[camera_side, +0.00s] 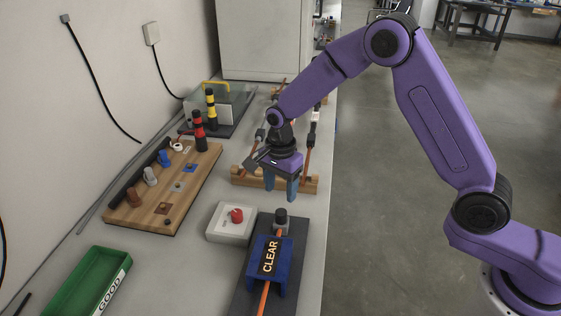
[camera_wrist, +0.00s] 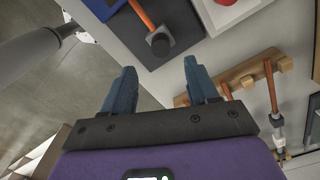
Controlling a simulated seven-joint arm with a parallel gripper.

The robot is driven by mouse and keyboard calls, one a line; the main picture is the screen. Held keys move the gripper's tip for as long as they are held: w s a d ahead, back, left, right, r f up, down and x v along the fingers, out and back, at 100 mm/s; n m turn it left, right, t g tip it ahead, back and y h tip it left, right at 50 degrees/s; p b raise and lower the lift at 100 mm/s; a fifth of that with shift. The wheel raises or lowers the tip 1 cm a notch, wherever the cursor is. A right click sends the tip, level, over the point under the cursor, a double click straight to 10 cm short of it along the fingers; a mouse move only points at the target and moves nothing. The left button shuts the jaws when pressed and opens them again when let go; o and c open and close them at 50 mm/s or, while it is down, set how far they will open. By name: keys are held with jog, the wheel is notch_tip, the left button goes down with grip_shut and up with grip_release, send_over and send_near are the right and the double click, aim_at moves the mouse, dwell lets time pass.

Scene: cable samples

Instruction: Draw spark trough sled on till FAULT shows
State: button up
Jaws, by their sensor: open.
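The blue trough sled (camera_side: 252,275) straddles a dark base plate (camera_side: 292,232) at the front of the bench, and its sign reads CLEAR. An orange cable (camera_side: 263,299) runs through it. A grey end block with a black knob (camera_side: 281,215) is at the plate's far end. The knob (camera_wrist: 160,43) and a corner of the blue sled (camera_wrist: 103,7) also show in the wrist view. My gripper (camera_side: 281,192) is open and empty, fingers pointing down, beyond the knob and apart from it. In the wrist view the knob appears beyond my fingertips (camera_wrist: 160,84).
A white box with a red button (camera_side: 237,215) stands left of the plate. A wooden rack with cable samples (camera_side: 306,185) is close behind my gripper. A wooden board with coloured pieces (camera_side: 140,215) and a green GOOD tray (camera_side: 85,280) are at left. The bench edge is at right.

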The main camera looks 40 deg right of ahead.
notch_tip(320, 180, up, 8)
send_over(281, 212)
jog(key=shift+a, duration=0.1)
jog(key=shift+f, duration=0.15)
dwell(1.6)
notch_tip(281, 212, down, 17)
jog(key=shift+f, duration=0.15)
dwell(0.4)
jog(key=shift+c, duration=0.3)
grip_shut()
jog(key=shift+w+d, duration=0.6)
jog(key=shift+d, duration=0.05)
jog(key=shift+o, duration=0.3)
grip_release()
notch_tip(281, 212, up, 18)
jog(key=shift+f, duration=0.25)
